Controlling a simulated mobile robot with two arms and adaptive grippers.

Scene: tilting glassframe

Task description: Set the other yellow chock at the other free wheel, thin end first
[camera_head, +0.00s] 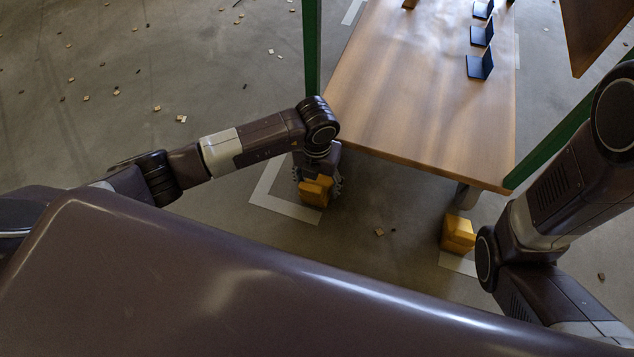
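One yellow chock (316,191) is at my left gripper (318,184), near the table's front left corner. The gripper points down with a finger on each side of the chock and appears shut on it. I cannot tell whether this chock touches the floor. Any wheel there is hidden behind the gripper. A second yellow chock (458,234) sits on the floor at the front right, just in front of a wheel (466,196) under the tabletop. Whether it touches the wheel is unclear. My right arm comes in beside it, but its gripper is not in view.
The wooden tabletop (420,100) carries several dark angled pieces (480,66) at the far right. Green posts (311,45) stand at its sides. White tape (268,195) marks the floor at the left corner. Small scraps (181,118) lie on open floor at left.

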